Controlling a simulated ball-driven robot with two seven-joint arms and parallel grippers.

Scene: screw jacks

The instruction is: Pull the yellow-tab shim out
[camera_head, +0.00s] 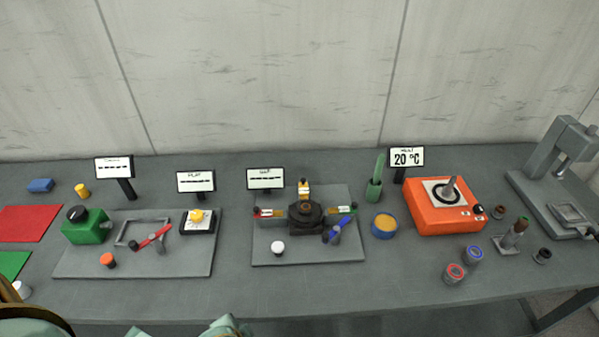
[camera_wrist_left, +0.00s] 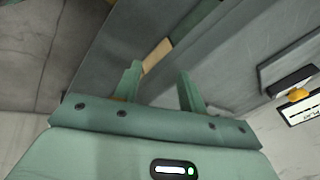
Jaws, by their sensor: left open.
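The screw jack (camera_head: 305,212) stands on the middle grey plate. The yellow-tab shim (camera_head: 304,188) shows as a yellow-orange tab with a pale label at its back. A red tab (camera_head: 263,212) sticks out on its left and a blue handle (camera_head: 343,223) on its right. How deep the shim sits is hidden. My left gripper (camera_wrist_left: 158,82) is open in the left wrist view, with its two green fingers apart. A tan strip shows beyond them, not held. My right gripper is out of view.
A left plate (camera_head: 135,262) holds a green box (camera_head: 86,229), a red lever and a yellow button. An orange machine (camera_head: 446,207) and a blue-rimmed bowl (camera_head: 384,226) stand right of the jack. A white knob (camera_head: 277,247) sits in front of it. Small displays stand behind.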

